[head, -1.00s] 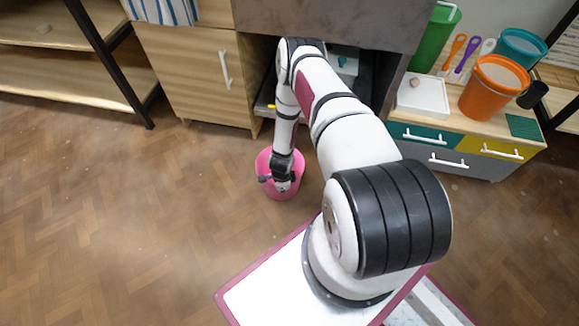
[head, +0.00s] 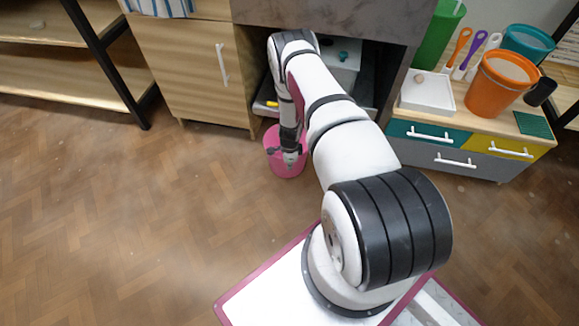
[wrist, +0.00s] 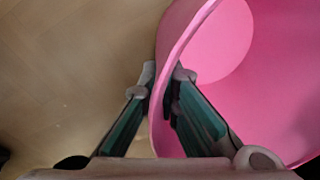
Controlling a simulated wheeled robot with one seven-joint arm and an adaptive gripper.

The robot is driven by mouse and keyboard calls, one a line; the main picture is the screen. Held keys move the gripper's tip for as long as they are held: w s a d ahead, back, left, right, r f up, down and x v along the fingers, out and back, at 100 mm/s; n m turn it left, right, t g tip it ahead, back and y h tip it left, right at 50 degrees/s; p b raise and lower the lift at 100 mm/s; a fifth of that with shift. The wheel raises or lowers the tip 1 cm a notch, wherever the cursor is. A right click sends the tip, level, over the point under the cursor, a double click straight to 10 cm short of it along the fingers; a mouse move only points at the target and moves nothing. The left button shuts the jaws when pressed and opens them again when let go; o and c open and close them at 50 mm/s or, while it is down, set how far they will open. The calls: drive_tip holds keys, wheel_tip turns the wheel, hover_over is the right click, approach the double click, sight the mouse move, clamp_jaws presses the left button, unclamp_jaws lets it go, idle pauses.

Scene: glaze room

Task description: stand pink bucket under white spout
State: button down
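The pink bucket (head: 284,168) is upright in front of the dark open bay under the counter, partly covered by my arm. I cannot tell whether it touches the floor. My gripper (head: 290,156) is at its rim. In the wrist view, my gripper (wrist: 164,78) has one finger outside and one inside the wall of the pink bucket (wrist: 222,50), and both tips press against the wall. The inside that shows looks empty. I cannot make out a white spout; a pale box with a teal knob (head: 345,64) stands inside the bay, partly hidden by my arm.
A wooden cabinet (head: 192,75) stands left of the bay, with a black-framed shelf (head: 108,70) further left. On the right, a low drawer unit (head: 440,158) carries an orange bucket (head: 494,92), a white tray (head: 427,94) and a green cylinder (head: 438,38). The wooden floor (head: 130,220) is clear.

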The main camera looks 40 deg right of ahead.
drive_tip(key=shift+w+d, duration=0.1)
drive_tip(key=c, duration=1.8)
unclamp_jaws()
drive_tip(key=shift+f, duration=0.1)
